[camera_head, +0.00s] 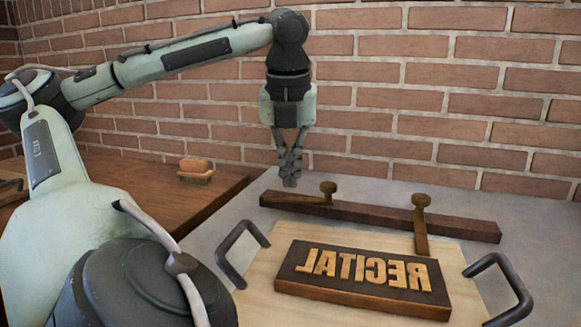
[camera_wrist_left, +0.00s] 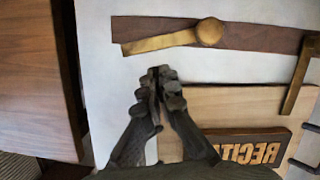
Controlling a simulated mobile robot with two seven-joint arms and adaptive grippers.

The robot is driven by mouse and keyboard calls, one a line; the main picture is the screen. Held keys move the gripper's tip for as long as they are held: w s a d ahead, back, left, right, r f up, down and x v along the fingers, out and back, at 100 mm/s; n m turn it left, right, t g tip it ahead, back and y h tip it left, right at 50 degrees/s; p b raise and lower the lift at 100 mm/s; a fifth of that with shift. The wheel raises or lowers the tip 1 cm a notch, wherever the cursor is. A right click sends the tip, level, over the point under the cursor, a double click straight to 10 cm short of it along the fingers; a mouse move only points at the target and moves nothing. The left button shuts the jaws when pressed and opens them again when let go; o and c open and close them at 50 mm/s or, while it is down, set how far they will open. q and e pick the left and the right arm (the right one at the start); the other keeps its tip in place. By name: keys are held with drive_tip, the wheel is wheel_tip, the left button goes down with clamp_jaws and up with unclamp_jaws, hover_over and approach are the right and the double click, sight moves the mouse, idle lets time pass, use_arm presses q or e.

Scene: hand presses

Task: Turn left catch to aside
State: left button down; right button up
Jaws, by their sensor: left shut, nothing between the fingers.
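The left catch (camera_head: 328,188) is a brass-coloured bar with a round knob on a dark wooden rail (camera_head: 460,225). Its bar points left, nearly along the rail; in the left wrist view the catch (camera_wrist_left: 160,42) tilts slightly off the rail's near edge. The right catch (camera_head: 421,228) points toward me, its end at the block's far edge. My left gripper (camera_head: 290,180) points down, shut and empty, above the rail's left end. In the left wrist view its fingertips (camera_wrist_left: 163,74) appear just below the left catch's bar; contact cannot be told. My right gripper is out of view.
A dark block with mirrored "RECITAL" letters (camera_head: 365,275) lies on a pale board (camera_head: 262,285) with dark handles (camera_head: 243,250) at both sides. A brush (camera_head: 195,171) sits on the brown table (camera_head: 150,190) at left. A brick wall stands behind.

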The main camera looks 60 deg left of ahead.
use_arm(q)
drive_tip(key=x, duration=0.3)
drive_tip(key=shift+f+b, duration=0.25)
drive_tip(key=shift+b, duration=0.1)
drive_tip(key=shift+a+f, duration=0.1)
drive_tip(key=shift+f, duration=0.3)
drive_tip(key=shift+w+a+f, duration=0.1)
drive_tip(key=shift+w+f, duration=0.05)
drive_tip(key=shift+f, duration=0.35)
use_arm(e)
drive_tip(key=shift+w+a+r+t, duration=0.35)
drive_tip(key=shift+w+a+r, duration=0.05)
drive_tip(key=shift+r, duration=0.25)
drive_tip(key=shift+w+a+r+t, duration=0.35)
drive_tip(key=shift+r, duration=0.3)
